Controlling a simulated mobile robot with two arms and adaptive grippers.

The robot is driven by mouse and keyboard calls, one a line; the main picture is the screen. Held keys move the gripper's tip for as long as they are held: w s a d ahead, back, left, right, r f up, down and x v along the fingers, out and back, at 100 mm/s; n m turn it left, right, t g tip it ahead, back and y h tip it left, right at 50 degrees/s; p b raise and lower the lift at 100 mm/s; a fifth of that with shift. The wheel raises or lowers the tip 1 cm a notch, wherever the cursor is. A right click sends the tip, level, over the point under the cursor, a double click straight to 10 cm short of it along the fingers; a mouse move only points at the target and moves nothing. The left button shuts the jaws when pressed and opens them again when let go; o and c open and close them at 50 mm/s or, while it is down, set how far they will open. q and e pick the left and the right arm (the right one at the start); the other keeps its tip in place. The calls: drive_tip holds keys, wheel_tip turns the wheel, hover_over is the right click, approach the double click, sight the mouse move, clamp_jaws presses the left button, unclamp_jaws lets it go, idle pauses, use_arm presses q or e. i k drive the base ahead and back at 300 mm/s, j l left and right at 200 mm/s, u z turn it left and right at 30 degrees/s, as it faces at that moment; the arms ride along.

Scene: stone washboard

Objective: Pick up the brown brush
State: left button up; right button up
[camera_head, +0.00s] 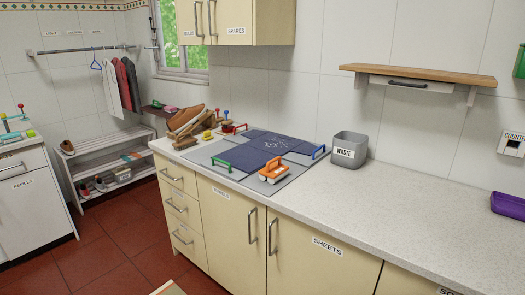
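A small brown block-shaped object (185,143), which looks like the brown brush, lies at the left end of the light speckled counter (410,215). It sits in front of a heap of brown wooden-looking pieces (188,120). It is too small to make out bristles. An orange and white handled tool (273,170) rests at the front right of a grey and dark blue board (250,150) on the counter. Neither of my grippers shows in the head view.
A grey bin labelled WASTE (349,150) stands right of the board. A purple tray (508,206) lies at the far right. The counter between them is clear. A wooden shelf (415,75) hangs above. A shoe rack (105,160) stands left.

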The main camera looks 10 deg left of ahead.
sight(179, 145)
drive_tip(key=i+j+u, duration=0.2)
drive_tip(key=i+u, duration=0.2)
drive_tip(key=i+j+u, duration=0.15)
drive_tip(key=u, duration=0.25)
drive_tip(key=i+l+u, duration=0.1)
drive_tip(key=i+u, duration=0.25)
drive_tip(key=i+l+u, duration=0.15)
drive_tip(key=i+u, duration=0.25)
drive_tip(key=i, duration=0.1)
